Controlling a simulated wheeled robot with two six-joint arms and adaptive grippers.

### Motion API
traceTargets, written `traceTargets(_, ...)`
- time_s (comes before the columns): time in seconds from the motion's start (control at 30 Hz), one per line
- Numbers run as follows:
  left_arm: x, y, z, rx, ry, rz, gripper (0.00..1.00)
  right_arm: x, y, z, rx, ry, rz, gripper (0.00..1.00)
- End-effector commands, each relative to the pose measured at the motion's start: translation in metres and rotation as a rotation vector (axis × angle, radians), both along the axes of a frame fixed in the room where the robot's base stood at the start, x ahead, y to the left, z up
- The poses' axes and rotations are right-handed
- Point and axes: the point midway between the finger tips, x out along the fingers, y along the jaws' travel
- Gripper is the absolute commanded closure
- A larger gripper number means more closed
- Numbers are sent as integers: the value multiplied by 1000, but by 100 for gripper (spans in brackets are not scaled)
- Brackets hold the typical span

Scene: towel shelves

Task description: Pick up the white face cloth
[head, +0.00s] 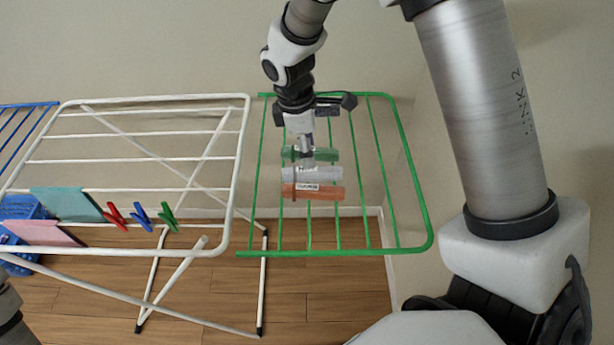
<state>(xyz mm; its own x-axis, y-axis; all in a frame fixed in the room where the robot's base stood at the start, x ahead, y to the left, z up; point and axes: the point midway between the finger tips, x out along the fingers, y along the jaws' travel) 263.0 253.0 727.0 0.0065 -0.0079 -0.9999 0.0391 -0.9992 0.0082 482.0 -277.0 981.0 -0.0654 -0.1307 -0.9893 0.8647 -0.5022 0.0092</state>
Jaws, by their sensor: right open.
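The white face cloth (318,174) looks rolled and lies across the green rack wing, between a green rolled cloth (325,154) behind it and an orange rolled cloth (320,192) in front. My right gripper (306,153) reaches down from above. Its fingertips are over the green cloth and the back edge of the white cloth. It is open, with nothing visibly held. Whether the fingers touch either cloth cannot be told. The gripper hides part of the green cloth. My left gripper is not in view.
The green rack wing (425,235) has open gaps between its bars. A white drying rack (240,150) stands left, with a teal cloth (66,204), a pink cloth (42,233) and red, blue and green clothespins (140,216). A blue basket (22,208) sits far left. A wall is behind.

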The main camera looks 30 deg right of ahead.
Motion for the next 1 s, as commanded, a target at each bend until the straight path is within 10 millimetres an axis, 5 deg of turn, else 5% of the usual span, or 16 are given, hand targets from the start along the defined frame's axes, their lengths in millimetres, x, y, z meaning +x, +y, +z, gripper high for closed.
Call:
traceTargets(0.43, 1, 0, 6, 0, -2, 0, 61, -8, -9, -69, 0, 7, 0, 47)
traceTargets(0.7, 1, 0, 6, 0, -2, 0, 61, -8, -10, -77, 1, 2, 1, 47)
traceTargets(0.83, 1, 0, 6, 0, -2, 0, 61, -8, -10, -77, 1, 2, 1, 89)
traceTargets(1.0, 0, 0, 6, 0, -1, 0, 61, -8, -10, -77, 1, 3, 1, 94)
